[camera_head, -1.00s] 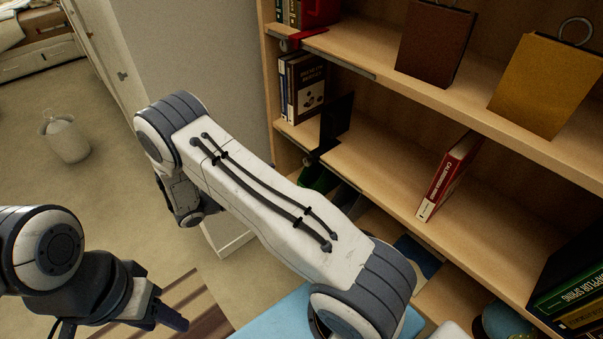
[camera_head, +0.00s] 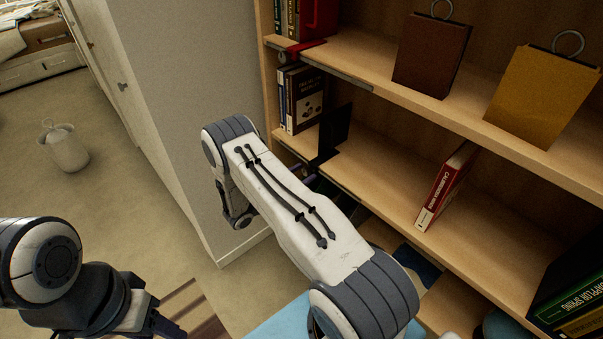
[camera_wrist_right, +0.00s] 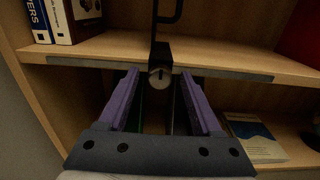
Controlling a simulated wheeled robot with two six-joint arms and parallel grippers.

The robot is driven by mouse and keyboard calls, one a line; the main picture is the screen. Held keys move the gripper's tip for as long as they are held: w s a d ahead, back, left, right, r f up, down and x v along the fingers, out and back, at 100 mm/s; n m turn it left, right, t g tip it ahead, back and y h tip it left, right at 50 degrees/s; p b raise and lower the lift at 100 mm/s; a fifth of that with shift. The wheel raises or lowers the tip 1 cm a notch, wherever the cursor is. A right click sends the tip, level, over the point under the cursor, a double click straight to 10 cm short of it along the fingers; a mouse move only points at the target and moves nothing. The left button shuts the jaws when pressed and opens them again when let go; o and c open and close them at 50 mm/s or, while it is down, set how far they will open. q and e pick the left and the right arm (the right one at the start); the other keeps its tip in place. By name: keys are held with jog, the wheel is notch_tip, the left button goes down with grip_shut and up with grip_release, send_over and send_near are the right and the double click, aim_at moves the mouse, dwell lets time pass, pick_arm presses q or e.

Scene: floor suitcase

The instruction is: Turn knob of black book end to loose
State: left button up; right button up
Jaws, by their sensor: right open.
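The black book end (camera_head: 335,128) stands upright on the middle shelf, beside the books at its left end. In the right wrist view the book end (camera_wrist_right: 161,50) is clamped at the shelf's front edge, with a round metallic knob (camera_wrist_right: 159,77) below it. My right gripper (camera_wrist_right: 160,86) is open, its two purple fingers pointing at the shelf edge, one on each side of the knob with gaps. In the head view my right gripper (camera_head: 308,177) is partly hidden by its arm. My left gripper (camera_head: 158,312) is at the lower left, away from the shelf; its jaw opening is unclear.
Upright books (camera_head: 302,95) stand left of the book end. A red book (camera_head: 446,190) leans farther right on that shelf (camera_head: 390,170). The upper shelf holds a brown book end (camera_head: 432,55) and a yellow book end (camera_head: 545,95). A grey wall (camera_head: 190,110) is close on the left.

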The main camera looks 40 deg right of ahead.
jog(key=shift+d, duration=0.15)
grip_shut()
jog(key=shift+n, duration=0.3)
jog(key=n, duration=0.3)
jog(key=shift+b, duration=0.35)
jog(key=n, duration=1.4)
jog(key=shift+n, duration=0.4)
